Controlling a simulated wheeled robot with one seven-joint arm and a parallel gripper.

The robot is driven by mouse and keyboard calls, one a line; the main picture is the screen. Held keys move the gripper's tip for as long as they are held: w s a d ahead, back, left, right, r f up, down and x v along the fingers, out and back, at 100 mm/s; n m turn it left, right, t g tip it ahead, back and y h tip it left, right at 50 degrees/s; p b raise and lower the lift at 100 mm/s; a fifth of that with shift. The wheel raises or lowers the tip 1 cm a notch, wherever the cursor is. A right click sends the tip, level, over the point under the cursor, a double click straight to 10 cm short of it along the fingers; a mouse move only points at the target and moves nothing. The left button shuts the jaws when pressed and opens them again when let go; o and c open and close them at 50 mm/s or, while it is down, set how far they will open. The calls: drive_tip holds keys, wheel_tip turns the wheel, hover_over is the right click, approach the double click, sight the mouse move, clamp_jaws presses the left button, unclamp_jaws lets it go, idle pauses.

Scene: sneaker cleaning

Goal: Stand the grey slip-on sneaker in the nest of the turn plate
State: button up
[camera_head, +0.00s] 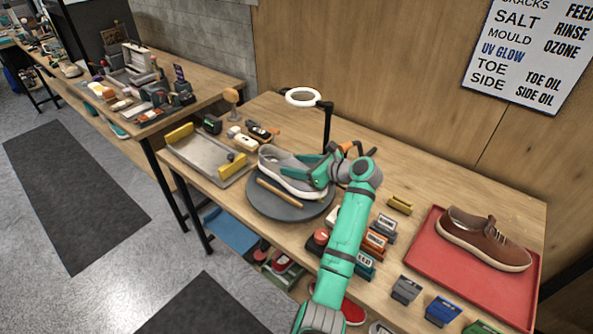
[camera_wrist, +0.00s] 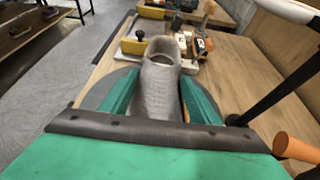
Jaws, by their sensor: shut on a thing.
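The grey slip-on sneaker (camera_head: 284,168) has a white sole and is at the round dark turn plate (camera_head: 270,207) in the head view. My gripper (camera_head: 318,178) is shut on the sneaker at its right end. In the wrist view the sneaker (camera_wrist: 160,88) lies between my two green fingers (camera_wrist: 160,100), its opening facing away from me. The sneaker looks upright, sole down, over the plate. I cannot tell whether its sole touches the plate. A tan wooden bar (camera_head: 280,193) shows on the plate in front of the sneaker. The rest of the nest is hidden.
A metal tray (camera_head: 196,158) with yellow blocks is left of the plate. A ring lamp (camera_head: 303,97) on a black post stands behind. A brown shoe (camera_head: 484,238) lies on a red mat (camera_head: 430,262) at the right. Several small labelled blocks (camera_head: 380,235) sit beside my arm.

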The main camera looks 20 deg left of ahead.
wheel_tip(320, 180, down, 2)
drive_tip(key=shift+f, duration=0.1)
drive_tip(key=o, duration=1.3)
drive_tip(key=shift+f, duration=0.1)
drive_tip(key=shift+d, duration=0.15)
drive_tip(key=v, duration=1.2)
